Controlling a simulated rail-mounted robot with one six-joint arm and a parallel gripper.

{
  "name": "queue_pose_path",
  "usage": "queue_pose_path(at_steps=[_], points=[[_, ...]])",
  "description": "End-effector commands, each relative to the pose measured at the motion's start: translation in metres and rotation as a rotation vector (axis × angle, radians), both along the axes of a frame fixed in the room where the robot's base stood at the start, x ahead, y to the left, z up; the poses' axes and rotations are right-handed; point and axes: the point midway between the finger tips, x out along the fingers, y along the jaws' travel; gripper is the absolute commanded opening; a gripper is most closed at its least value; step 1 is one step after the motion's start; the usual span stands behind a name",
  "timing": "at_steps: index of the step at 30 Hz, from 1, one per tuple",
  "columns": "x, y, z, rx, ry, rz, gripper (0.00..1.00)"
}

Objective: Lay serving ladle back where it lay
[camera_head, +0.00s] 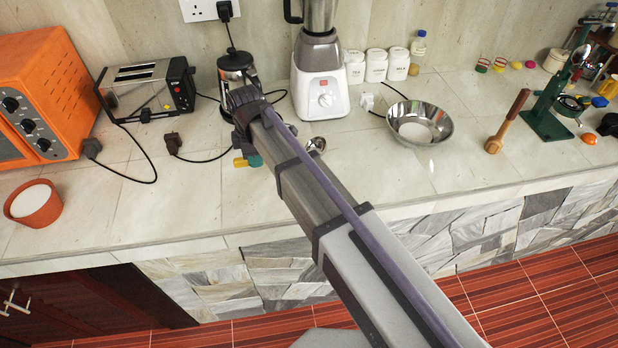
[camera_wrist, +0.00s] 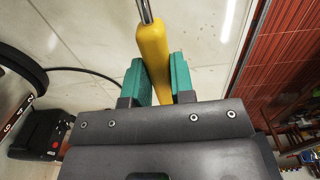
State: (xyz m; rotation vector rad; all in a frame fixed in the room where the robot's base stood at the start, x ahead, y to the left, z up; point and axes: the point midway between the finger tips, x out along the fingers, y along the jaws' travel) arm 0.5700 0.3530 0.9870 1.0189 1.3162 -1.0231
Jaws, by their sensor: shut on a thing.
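The serving ladle has a yellow handle (camera_wrist: 152,45) and a thin metal shaft. My gripper (camera_wrist: 156,82) is shut on the yellow handle, with a green finger on either side. In the head view my gripper (camera_head: 247,160) is over the front part of the counter, left of centre. The ladle's shiny metal bowl (camera_head: 317,144) shows just right of my arm, below the blender. My arm hides the shaft between. I cannot tell whether the bowl touches the counter.
A blender (camera_head: 320,85), a French press (camera_head: 238,70) and a toaster (camera_head: 148,90) stand behind. A metal bowl (camera_head: 440,122) and a wooden tool (camera_head: 508,120) are to the right. A black cable (camera_head: 150,165) lies left. The counter's front edge (camera_head: 180,246) is near; stone between cable and edge is clear.

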Motion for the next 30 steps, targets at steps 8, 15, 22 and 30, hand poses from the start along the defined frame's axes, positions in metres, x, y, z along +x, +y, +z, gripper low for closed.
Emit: queue_pose_path(at_steps=[8,15,22,30], points=[[0.000,0.000,-0.014,0.002,0.000,-0.001,0.00],[0.000,0.001,-0.056,0.002,0.000,-0.001,0.00],[0.000,0.001,-0.081,0.002,0.000,-0.001,0.00],[0.000,0.001,-0.096,0.003,0.001,-0.001,0.00]])
